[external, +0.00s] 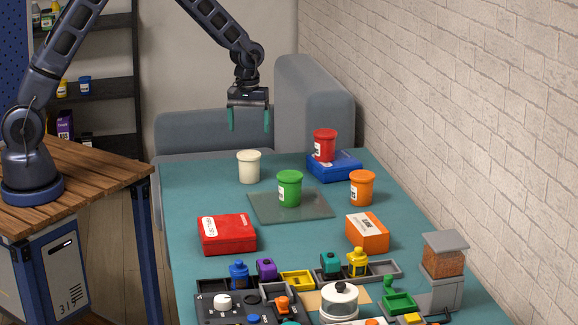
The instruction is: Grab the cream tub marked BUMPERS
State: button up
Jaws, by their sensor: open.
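The cream tub (249,168) stands upright on the teal table, left of the green tub. No marking on it can be read from here. My gripper (249,120) is open and empty, pointing down in the air above the cream tub. Its two teal fingers are spread apart and do not touch the tub.
A green tub (289,190) stands on a glass plate (312,207). A red tub (324,146) stands on a blue box (345,169), with an orange tub (361,189) nearby. A red box (227,235) and an orange box (367,234) lie nearer the front. Small parts crowd the front.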

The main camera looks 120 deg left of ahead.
aim_at(249, 154)
jog(key=s+a+f, duration=0.1)
jog(key=a+f+n, duration=0.1)
jog(key=shift+s+a+f, duration=0.15)
jog(key=shift+s+f, duration=0.2)
notch_tip(249, 154, down, 5)
jog(key=shift+r, duration=0.1)
jog(key=shift+w+d+f, duration=0.1)
jog(key=shift+d+f, duration=0.1)
jog(key=shift+f, duration=1.25)
jog(key=shift+w+d+f, duration=0.1)
jog(key=shift+d+f, duration=0.05)
jog(key=shift+f, duration=1.25)
jog(key=shift+c, duration=0.3)
jog(key=c, duration=0.9)
jog(key=shift+r, duration=0.1)
